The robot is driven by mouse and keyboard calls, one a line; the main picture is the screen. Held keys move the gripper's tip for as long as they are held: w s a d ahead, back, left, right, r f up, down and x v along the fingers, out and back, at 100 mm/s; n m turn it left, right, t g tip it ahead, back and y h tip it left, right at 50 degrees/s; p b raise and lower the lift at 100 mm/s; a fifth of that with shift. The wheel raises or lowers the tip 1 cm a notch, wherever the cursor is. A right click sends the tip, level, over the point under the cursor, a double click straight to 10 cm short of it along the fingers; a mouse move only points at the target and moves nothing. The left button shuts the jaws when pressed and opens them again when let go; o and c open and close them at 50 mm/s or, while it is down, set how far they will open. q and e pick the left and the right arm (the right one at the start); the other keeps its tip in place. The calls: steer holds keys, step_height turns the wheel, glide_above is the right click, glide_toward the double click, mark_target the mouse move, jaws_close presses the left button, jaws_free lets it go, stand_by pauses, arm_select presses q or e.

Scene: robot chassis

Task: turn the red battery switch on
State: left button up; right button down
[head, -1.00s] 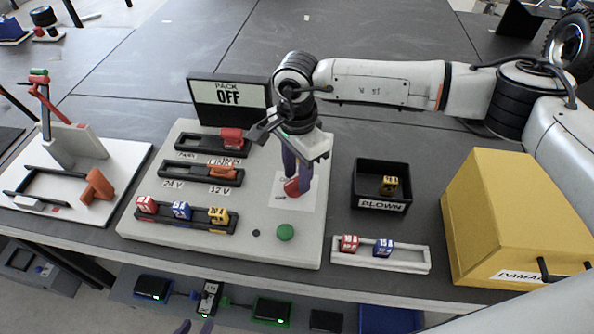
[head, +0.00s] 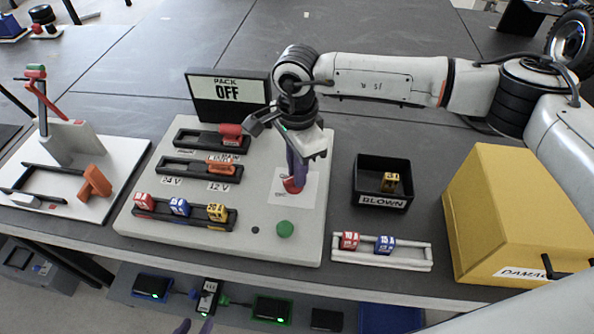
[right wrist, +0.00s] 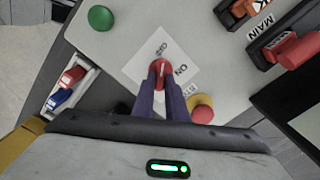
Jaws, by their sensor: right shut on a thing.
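The red battery switch (head: 292,186) sits on a white label on the grey panel (head: 260,205). My right gripper (head: 294,182) reaches down and is shut on its knob. In the right wrist view the red knob (right wrist: 161,69) is between the purple fingers. Its white mark points up the picture, about toward the label's OFF text; ON is printed to the right. The pack display (head: 228,92) reads OFF.
A green button (head: 285,229) is in front of the switch. A red-and-yellow button (right wrist: 202,109) is close beside the right fingers. Fuse holders (head: 180,213) lie left. A black BLOWN bin (head: 383,200), white fuse rack (head: 381,254) and yellow box (head: 520,210) stand right.

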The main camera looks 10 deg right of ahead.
steer(key=m+b, duration=0.2)
steer(key=m, duration=0.1)
steer(key=shift+s+f+m, duration=0.1)
steer(key=shift+f+m, duration=0.05)
steer(key=shift+m, duration=0.15)
steer(key=m+b, duration=0.2)
steer(key=m, duration=0.2)
steer(key=shift+s+m+b, duration=0.15)
steer(key=shift+m+b, duration=0.15)
steer(key=shift+b, duration=0.05)
steer(key=m+b, duration=0.1)
steer(key=m, duration=0.2)
steer(key=shift+a+m+b, duration=0.15)
steer(key=shift+m+b, duration=0.15)
steer(key=shift+b, duration=0.05)
steer(key=shift+s+m+b, duration=0.1)
steer(key=shift+m+b, duration=0.25)
steer(key=shift+m, duration=0.45)
steer(key=shift+r+m, duration=0.2)
steer(key=shift+m, duration=0.5)
steer(key=shift+m+b, duration=0.45)
steer(key=shift+m, duration=0.15)
steer(key=shift+a, duration=0.1)
steer(key=shift+m, duration=0.3)
